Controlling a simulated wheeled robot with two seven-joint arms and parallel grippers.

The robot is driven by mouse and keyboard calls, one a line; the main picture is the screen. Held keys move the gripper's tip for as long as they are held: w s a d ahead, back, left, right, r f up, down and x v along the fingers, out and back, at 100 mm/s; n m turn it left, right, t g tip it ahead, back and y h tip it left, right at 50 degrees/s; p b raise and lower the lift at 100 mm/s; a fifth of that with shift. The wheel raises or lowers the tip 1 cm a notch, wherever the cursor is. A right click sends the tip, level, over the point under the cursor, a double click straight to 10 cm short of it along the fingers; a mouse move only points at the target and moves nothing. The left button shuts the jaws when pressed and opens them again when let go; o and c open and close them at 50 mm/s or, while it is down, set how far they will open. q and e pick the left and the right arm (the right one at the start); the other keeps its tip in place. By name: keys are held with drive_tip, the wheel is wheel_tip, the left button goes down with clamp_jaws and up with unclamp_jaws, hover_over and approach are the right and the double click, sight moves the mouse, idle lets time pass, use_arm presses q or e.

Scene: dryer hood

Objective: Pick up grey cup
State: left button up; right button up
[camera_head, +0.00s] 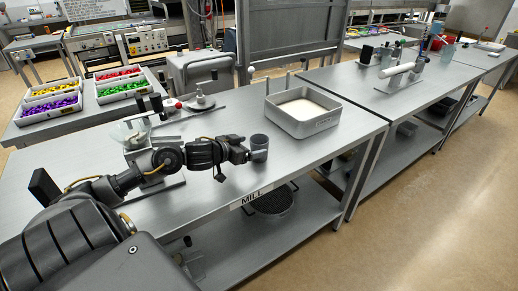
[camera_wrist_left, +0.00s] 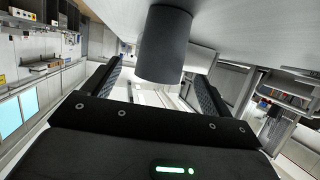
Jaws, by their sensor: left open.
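The grey cup (camera_head: 259,142) stands on the steel table marked MILL, near its front edge. My left gripper (camera_head: 247,152) reaches in low from the left and is right at the cup. In the left wrist view, the dark grey cup (camera_wrist_left: 164,44) shows between the two open fingers of the left gripper (camera_wrist_left: 158,82). A gap shows on each side of the cup, and it is not gripped. How deep the cup sits between the fingers is hard to tell. My right gripper is not in view.
A square metal tray of white powder (camera_head: 303,108) stands behind and right of the cup. A clear funnel on a stand (camera_head: 130,135) is behind my left arm. Trays of coloured pieces (camera_head: 122,86) stand at the left. The table is bare right of the cup.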

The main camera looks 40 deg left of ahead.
sight(260, 144)
use_arm(q)
drive_tip(key=shift+p+x, duration=0.4)
drive_tip(key=shift+x, duration=2.25)
drive_tip(key=shift+c, duration=0.5)
drive_tip(key=c, duration=1)
